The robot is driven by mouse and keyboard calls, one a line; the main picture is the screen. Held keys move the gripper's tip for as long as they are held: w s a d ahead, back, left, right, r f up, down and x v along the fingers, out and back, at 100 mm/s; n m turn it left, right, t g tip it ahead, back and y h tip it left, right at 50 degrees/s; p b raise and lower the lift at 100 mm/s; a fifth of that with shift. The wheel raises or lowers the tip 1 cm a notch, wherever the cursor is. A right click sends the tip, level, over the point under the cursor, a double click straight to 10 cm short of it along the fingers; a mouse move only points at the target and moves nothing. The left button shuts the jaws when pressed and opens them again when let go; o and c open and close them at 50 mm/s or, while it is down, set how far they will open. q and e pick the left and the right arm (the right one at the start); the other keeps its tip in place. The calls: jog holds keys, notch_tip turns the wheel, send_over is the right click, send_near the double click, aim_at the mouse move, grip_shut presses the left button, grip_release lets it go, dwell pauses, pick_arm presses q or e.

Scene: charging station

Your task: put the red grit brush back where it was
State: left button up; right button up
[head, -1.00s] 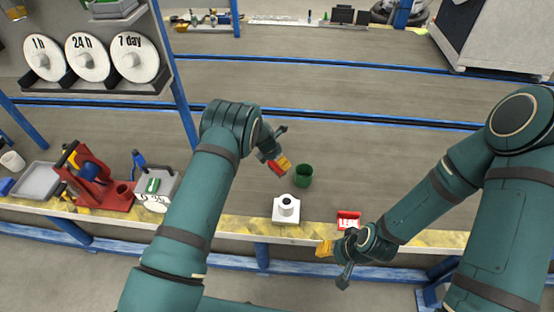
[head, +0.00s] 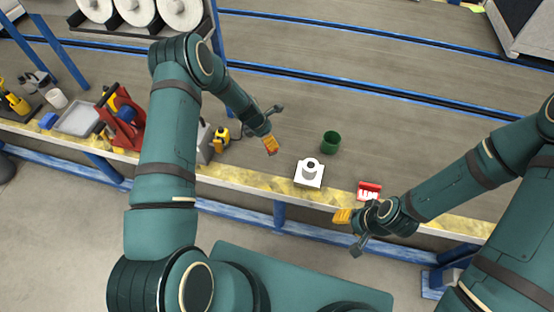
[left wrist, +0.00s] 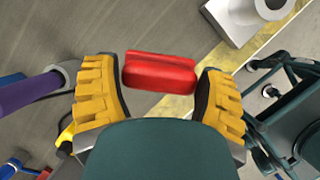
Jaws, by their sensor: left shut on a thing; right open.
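My left gripper (head: 270,144) is shut on the red grit brush, a red block seen between its yellow fingertips in the left wrist view (left wrist: 160,72). In the head view the brush is hidden by the gripper. The gripper is over the bench, left of the white square block with a round ring on top (head: 309,174). My right gripper (head: 352,226) is open and empty at the bench's front edge, just in front of a red holder with white lettering (head: 369,190).
A green cup (head: 330,142) stands behind the white block. A yellow tool (head: 220,138) stands left of my left gripper, near a grey box. A red machine (head: 122,125), grey tray (head: 78,119) and white mug (head: 57,98) are farther left. The bench behind the cup is clear.

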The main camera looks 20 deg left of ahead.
pick_arm(q)
jog(key=s+a+r, duration=0.1)
jog(key=s, duration=0.1)
jog(key=s+a+r+m, duration=0.1)
jog(key=s, duration=0.1)
jog(key=s+a+r+m, duration=0.1)
jog(key=s+a, duration=0.1)
jog(key=shift+s+a+g+p, duration=0.1)
jog(key=shift+s+g+p, duration=0.2)
jog(key=shift+p, duration=0.1)
jog(key=shift+h, duration=0.3)
jog(key=f, duration=0.3)
jog(key=f+b, duration=0.1)
jog(key=f, duration=0.3)
jog(key=f+b, duration=0.1)
jog(key=f, duration=0.2)
jog(key=shift+w+a+f, duration=0.1)
jog(key=shift+w+f, duration=0.2)
jog(key=shift+f, duration=0.05)
jog(key=shift+f+b, duration=0.4)
jog(key=shift+b, duration=0.15)
jog(key=o, duration=1.1)
jog(key=shift+o, duration=0.2)
jog(key=shift+r, duration=0.1)
